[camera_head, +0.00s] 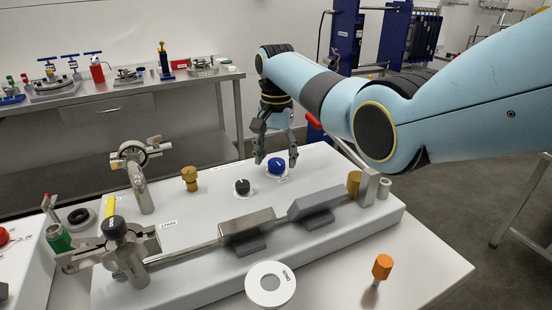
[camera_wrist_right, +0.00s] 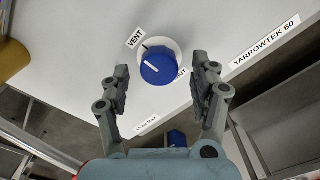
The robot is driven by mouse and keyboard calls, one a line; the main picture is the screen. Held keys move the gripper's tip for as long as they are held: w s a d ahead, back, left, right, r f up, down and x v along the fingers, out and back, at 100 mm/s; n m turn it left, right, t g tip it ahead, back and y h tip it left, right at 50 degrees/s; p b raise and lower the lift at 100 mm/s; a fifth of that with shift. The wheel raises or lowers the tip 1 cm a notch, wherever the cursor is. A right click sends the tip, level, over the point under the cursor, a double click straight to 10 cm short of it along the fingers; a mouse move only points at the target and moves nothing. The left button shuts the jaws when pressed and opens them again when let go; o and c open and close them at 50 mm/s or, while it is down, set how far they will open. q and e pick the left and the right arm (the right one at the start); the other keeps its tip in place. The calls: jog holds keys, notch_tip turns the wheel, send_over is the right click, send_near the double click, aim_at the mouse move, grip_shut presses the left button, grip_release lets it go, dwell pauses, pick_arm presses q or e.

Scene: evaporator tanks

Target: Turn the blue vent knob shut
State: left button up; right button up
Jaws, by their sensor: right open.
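The blue vent knob (camera_head: 277,166) stands on the white panel top near its back edge. In the right wrist view the knob (camera_wrist_right: 158,68) has a white pointer line aimed to the upper left. A VENT label (camera_wrist_right: 136,38) is at its upper left, and a label ending in "UT" is partly hidden at its lower right. My right gripper (camera_head: 276,161) is open and just above the knob, with a finger on either side. In the wrist view the fingers (camera_wrist_right: 160,64) stand apart, with gaps to the knob. I cannot tell their exact height over it. My left gripper is not in view.
A black knob (camera_head: 242,187) stands close to the left of the blue one, and a brass fitting (camera_head: 190,178) further left. Grey clamp blocks (camera_head: 247,228) lie in front. An orange-topped post (camera_head: 382,267) is front right.

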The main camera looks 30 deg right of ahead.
jog(key=shift+f, duration=0.55)
jog(key=shift+c, duration=0.2)
jog(key=c, duration=1.1)
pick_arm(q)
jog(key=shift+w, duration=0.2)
pick_arm(e)
jog(key=shift+c, duration=0.2)
